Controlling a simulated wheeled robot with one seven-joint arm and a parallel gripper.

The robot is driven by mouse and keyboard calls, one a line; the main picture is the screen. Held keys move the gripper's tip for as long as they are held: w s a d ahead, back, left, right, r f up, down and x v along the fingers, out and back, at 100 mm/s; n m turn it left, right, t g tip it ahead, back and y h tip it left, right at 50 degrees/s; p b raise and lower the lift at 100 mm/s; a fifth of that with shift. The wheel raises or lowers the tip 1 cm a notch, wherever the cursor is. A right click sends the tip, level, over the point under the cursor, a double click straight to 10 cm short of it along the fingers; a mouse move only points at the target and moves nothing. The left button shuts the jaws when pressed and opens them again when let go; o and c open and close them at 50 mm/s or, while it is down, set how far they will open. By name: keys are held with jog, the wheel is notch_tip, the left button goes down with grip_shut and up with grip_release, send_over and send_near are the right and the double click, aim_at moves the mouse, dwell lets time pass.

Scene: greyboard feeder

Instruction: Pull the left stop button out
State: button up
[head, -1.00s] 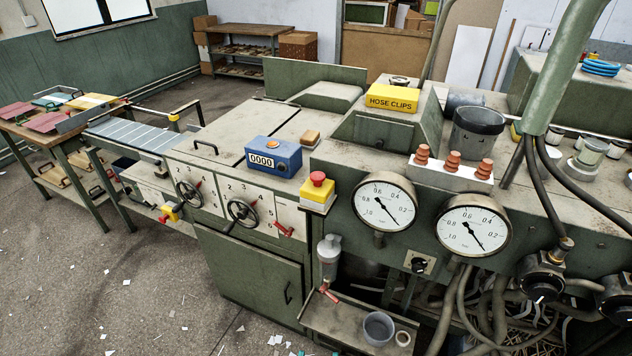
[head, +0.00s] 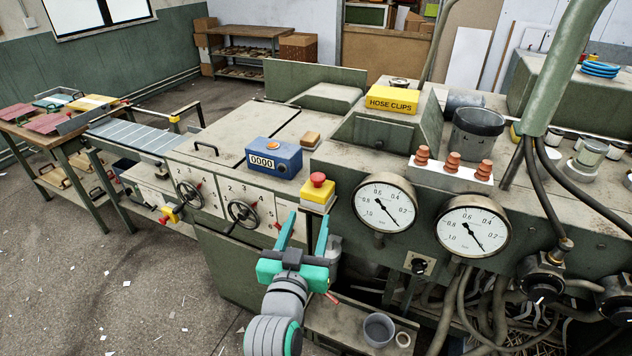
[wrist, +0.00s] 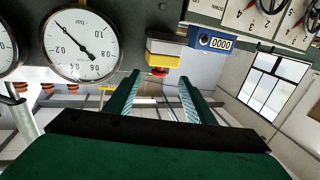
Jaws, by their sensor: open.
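Two red buttons on yellow housings show in the head view. One red mushroom button (head: 317,179) sits upright on a yellow box (head: 318,192) at the machine's front edge, left of the gauges. The other, a small yellow housing (head: 171,212) with a red button (head: 163,219), is lower at far left, below the roller table's near end. My gripper (head: 304,222) is open and empty, in front of and below the upright button, apart from it. In the inverted wrist view, that red button (wrist: 158,72) and yellow box (wrist: 162,47) appear beyond and between the fingertips (wrist: 160,82).
A blue counter box (head: 274,157) stands behind left of the upright button. A handwheel (head: 242,212) and a red lever (head: 280,226) are on the front panel beside my gripper. A gauge (head: 384,206) is close on the right. Floor is free at lower left.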

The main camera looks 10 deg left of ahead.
aim_at(316, 181)
jog(key=w+r, duration=0.1)
jog(key=w, duration=0.3)
jog(key=w+r, duration=0.1)
jog(key=w, duration=0.3)
jog(key=w+r, duration=0.1)
jog(key=w, duration=0.2)
jog(key=shift+w+d, duration=0.1)
jog(key=shift+w, duration=0.3)
